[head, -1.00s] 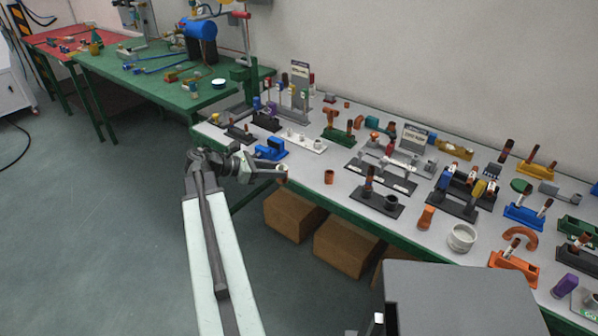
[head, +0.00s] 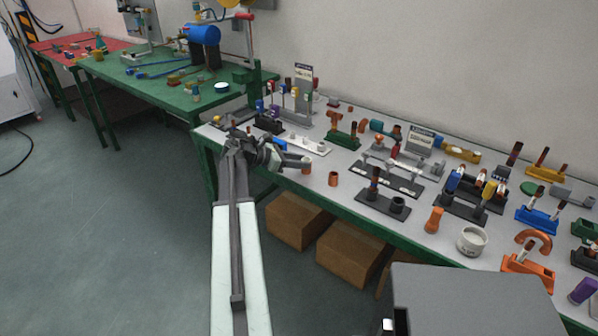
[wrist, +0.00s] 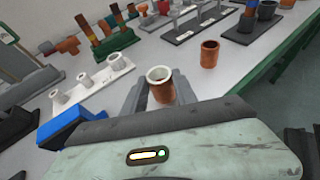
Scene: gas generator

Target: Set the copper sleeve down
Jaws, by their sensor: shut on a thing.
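My gripper (head: 298,163) is shut on a copper sleeve (wrist: 162,87), near the front edge of the white-topped table (wrist: 226,79). The sleeve is short, upright and hollow, with a pale rim and inside, between the two grey fingers in the wrist view. In the head view only a small part of this sleeve (head: 307,170) shows at the fingertips. I cannot tell whether its bottom touches the table. A second, similar copper sleeve (wrist: 209,54) stands free on the table, to the right of the held one; it also shows in the head view (head: 333,179).
A white fixture with short posts (wrist: 92,83) is left of my gripper, and a blue block (wrist: 73,124) is close by. A dark stand with a black cup (head: 384,200) is beyond the free sleeve. Bare tabletop lies around the free sleeve.

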